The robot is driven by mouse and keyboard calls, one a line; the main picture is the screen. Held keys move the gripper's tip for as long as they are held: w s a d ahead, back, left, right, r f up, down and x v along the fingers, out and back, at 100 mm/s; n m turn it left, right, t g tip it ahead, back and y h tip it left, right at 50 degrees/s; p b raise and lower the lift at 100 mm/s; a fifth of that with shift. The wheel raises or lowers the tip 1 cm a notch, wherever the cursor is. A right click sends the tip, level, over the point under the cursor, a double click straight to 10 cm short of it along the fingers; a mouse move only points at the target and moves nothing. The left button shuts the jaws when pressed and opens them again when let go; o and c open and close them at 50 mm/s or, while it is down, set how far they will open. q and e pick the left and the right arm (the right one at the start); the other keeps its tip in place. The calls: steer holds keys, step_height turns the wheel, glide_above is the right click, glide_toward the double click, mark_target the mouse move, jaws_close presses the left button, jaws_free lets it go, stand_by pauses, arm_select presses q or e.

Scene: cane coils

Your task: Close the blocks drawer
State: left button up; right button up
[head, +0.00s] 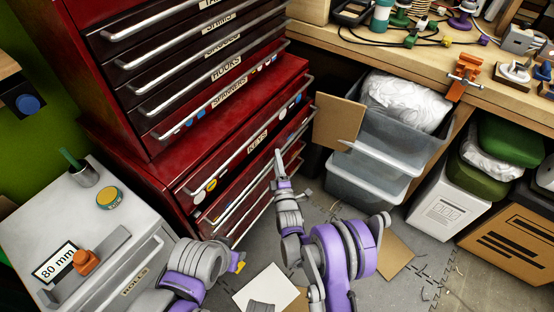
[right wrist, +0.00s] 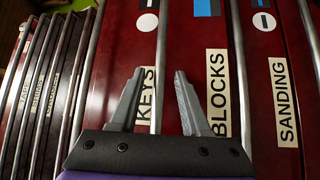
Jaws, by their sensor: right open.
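The blocks drawer (right wrist: 190,45) has a dark red front with a white BLOCKS label (right wrist: 217,92) in the right wrist view. It lies between the KEYS drawer and the SANDING drawer, and I cannot tell how far it stands out. My right gripper (right wrist: 157,75) is open and empty, with its two fingers over the KEYS and BLOCKS fronts. In the head view the right gripper (head: 279,158) is in front of the lower red drawers, partly hiding them. My left arm shows at the bottom, but its gripper is not clearly visible.
A red cabinet (head: 125,120) fills the left middle. A grey cabinet (head: 30,215) labelled ROLLS stands at the lower left, with a tin (head: 109,197) on top. Clear bins (head: 372,170) and a workbench (head: 340,42) are at the right. Cardboard (head: 394,256) lies on the floor.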

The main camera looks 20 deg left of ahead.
steer(key=shift+w+a, duration=0.1)
steer(key=shift+w, duration=0.05)
steer(key=shift+c, duration=0.4)
jaws_close()
stand_by(1.0)
